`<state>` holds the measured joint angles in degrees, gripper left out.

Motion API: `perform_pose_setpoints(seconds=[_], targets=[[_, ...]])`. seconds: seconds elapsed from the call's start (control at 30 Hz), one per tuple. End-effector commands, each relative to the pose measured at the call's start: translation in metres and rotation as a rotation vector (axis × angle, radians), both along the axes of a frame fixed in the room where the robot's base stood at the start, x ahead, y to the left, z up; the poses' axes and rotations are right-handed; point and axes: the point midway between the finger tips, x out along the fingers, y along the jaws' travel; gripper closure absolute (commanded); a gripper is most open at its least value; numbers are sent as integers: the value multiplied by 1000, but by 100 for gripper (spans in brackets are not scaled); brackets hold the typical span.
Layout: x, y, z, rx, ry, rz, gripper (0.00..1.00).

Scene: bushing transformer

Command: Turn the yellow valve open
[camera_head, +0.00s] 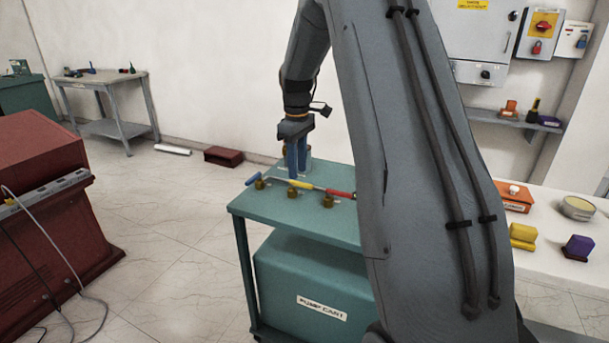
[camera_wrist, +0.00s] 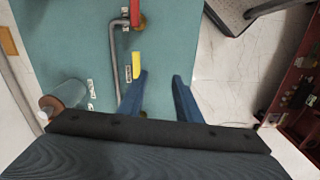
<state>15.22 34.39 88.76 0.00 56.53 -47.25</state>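The yellow valve handle (camera_head: 302,185) is on top of the teal pump cart (camera_head: 262,207), above a brass valve body, between a blue handle (camera_head: 253,179) and a red handle (camera_head: 340,193). My gripper (camera_head: 296,172) points down over the cart, close to the yellow handle. In the wrist view my gripper (camera_wrist: 158,76) is open, with its two blue fingers apart and nothing seen between them. The yellow handle (camera_wrist: 136,65) shows just past the tip of the left finger; whether they touch I cannot tell. The red handle (camera_wrist: 135,12) is farther up. The gripper body hides the near part.
A grey pipe (camera_wrist: 116,50) runs beside the handles. A clear cylinder (camera_wrist: 70,92) stands on the cart at left in the wrist view. A red cabinet (camera_head: 50,195) stands at left. A white table (camera_head: 555,240) with several items is at right. Floor left of the cart is clear.

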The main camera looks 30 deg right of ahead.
Motion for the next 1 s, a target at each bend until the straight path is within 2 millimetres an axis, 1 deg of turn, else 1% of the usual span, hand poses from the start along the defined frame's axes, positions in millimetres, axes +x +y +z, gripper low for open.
perform_pose_setpoints(seconds=[0.03, 0.1, 0.23, 0.37, 0.7, 0.8, 1.0], targets=[[11, -13, 3, 1, 1, 24, 69], [21, -25, 5, 0, 3, 57, 69], [30, -37, 7, 2, 6, 96, 69], [32, -39, -1, 2, 9, 105, 69], [31, -38, -50, 2, 9, 105, 69], [32, -38, -61, 2, 8, 104, 69], [32, -38, -69, 1, 6, 104, 69]])
